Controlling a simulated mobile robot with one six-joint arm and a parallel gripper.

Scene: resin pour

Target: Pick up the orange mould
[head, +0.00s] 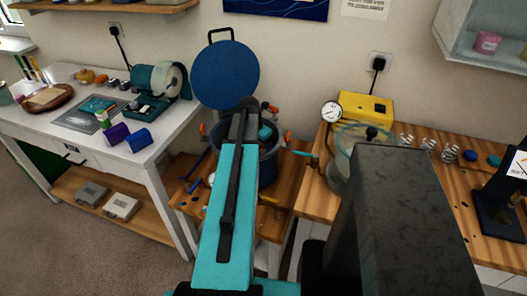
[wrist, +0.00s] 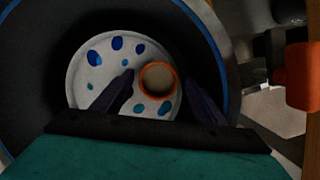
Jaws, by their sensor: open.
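The orange mould (wrist: 144,69) is a small round cup with an orange rim and a pale inside. It sits on a light grey plate with holes (wrist: 90,68) inside a dark round pot with a blue rim (wrist: 211,40). In the wrist view my gripper (wrist: 153,78) is open, its dark fingers pointing into the pot with one tip on each side of the mould. I cannot tell whether the tips touch the mould or are still above it. In the head view my arm reaches over the pot (head: 267,166) and hides the mould.
The pot's round blue lid (head: 225,75) stands raised behind it. Orange clamps (head: 287,137) sit around its rim. A white table (head: 175,118) with tools is at left; a wooden bench (head: 478,185) with a yellow box (head: 360,106) and a glass vessel (head: 345,140) is at right.

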